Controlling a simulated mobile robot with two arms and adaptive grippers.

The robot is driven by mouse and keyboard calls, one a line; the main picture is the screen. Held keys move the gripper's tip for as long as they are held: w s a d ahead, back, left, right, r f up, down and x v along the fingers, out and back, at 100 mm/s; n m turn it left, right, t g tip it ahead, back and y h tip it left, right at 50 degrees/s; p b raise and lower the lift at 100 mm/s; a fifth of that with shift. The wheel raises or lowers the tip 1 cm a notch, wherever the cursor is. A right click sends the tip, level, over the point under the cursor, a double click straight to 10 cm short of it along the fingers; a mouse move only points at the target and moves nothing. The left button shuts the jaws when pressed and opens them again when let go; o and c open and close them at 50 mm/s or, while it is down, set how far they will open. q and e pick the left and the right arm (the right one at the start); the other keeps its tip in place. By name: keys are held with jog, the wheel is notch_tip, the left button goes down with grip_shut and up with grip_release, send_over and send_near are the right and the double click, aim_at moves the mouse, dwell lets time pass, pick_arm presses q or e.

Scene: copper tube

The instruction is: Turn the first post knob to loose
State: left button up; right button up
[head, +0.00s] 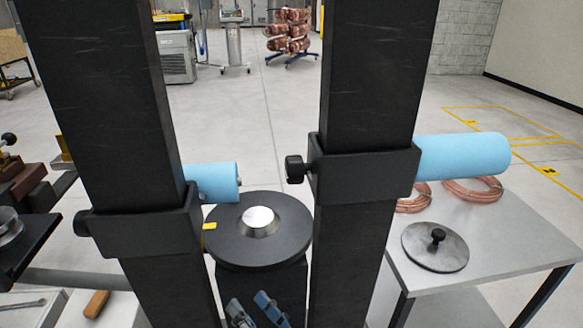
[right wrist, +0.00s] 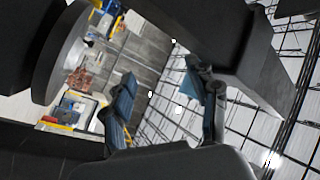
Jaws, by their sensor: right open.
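Two dark upright posts stand close in the head view, the left one (head: 125,120) and the right one (head: 372,80). Each carries a black sliding collar, the left collar (head: 145,228) and the right collar (head: 365,172), with a blue roller on its right. A black knob (head: 82,222) sticks out left of the left collar, and another knob (head: 294,168) left of the right collar. I cannot tell which is the first. My right gripper (head: 252,304) is low between the posts, below both knobs, open and empty. Its spread blue-grey fingers also show in the right wrist view (right wrist: 160,88).
A round dark plate with a silver hub (head: 258,218) sits between the posts, just beyond my right gripper. A grey table (head: 500,245) at right holds copper coils (head: 472,190) and a disc with a black knob (head: 436,247). Open floor lies behind.

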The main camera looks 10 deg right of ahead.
notch_tip(320, 180, up, 10)
jog(key=s+d+m+t, duration=0.2)
jog(key=m+t, duration=0.3)
jog(key=t, duration=0.1)
jog(key=m+t+h, duration=0.4)
jog(key=m+h, duration=0.8)
jog(key=m, duration=0.1)
send_near(293, 183)
jog(key=p+x, duration=0.4)
jog(key=x, duration=0.6)
jog(key=shift+w+r+p, duration=0.3)
jog(key=shift+w+r, duration=0.4)
jog(key=shift+w, duration=0.2)
pick_arm(q)
jog(key=r, duration=0.5)
jog(key=shift+w+a, duration=0.3)
